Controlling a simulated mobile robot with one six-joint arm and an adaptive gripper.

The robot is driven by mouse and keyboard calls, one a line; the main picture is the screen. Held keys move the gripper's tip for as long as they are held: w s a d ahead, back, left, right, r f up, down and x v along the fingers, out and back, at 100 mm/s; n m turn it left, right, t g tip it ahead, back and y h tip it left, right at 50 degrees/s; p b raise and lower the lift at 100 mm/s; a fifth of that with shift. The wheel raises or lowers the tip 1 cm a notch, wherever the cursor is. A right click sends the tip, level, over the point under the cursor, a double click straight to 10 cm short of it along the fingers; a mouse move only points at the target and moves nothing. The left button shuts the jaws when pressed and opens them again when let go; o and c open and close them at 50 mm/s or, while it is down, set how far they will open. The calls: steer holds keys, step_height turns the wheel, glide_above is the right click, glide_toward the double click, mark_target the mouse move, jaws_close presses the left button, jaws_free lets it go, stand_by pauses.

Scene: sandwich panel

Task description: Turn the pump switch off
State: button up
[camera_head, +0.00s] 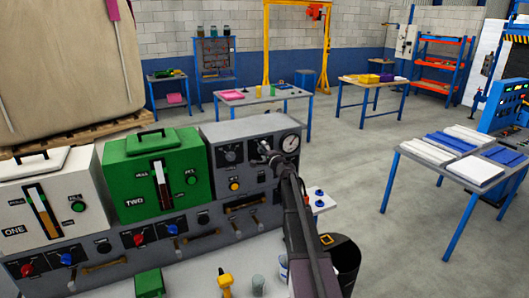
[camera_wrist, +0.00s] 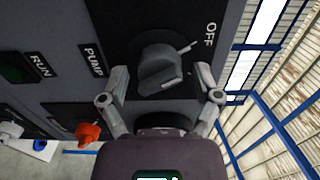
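The pump switch (camera_wrist: 160,72) is a dark grey rotary knob on a black plate, large in the wrist view. The word PUMP is on its left and OFF is at its upper right. A thin pale line by the knob slants toward the OFF side. My gripper (camera_wrist: 162,82) is open, with one finger on each side of the knob. I cannot tell whether either finger touches it. In the head view my gripper (camera_head: 275,157) is at the front of the grey panel box (camera_head: 225,132), below left of the round gauge, and covers part of the panel there.
A green RUN button (camera_wrist: 14,69) and an orange-red knob (camera_wrist: 88,132) are near the switch. In the head view, the green unit TWO (camera_head: 135,172) and white unit ONE (camera_head: 20,215) stand left of the panel. Open floor lies to the right.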

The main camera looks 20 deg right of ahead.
steer(key=shift+s, duration=0.15)
steer(key=s, duration=1.2)
steer(key=shift+d, duration=0.2)
steer(key=shift+w, duration=0.1)
stand_by(0.4)
steer(key=s+a+f+n+g+y+b, duration=0.1)
steer(key=s+a+f+n+g+y, duration=0.35)
steer(key=a, duration=0.75)
steer(key=s+a+f+n+g+y+b, duration=0.1)
steer(key=s+a+f+n+g, duration=0.35)
steer(key=a+f+n, duration=0.55)
steer(key=s+a+f+n+g+h, duration=0.1)
steer(key=s+a+f+g+h, duration=0.1)
steer(key=s, duration=0.4)
steer(key=s+a+f+n+g+h+b, duration=0.1)
steer(key=s+a+f+g+h, duration=0.1)
steer(key=s, duration=0.5)
steer(key=s+a+f+n+g+h+b, duration=0.1)
steer(key=s+f+g+h, duration=0.1)
steer(key=s+f+g, duration=0.2)
steer(key=s+g, duration=0.1)
steer(key=s, duration=0.2)
steer(key=shift+a+f, duration=0.15)
steer(key=shift+a, duration=0.25)
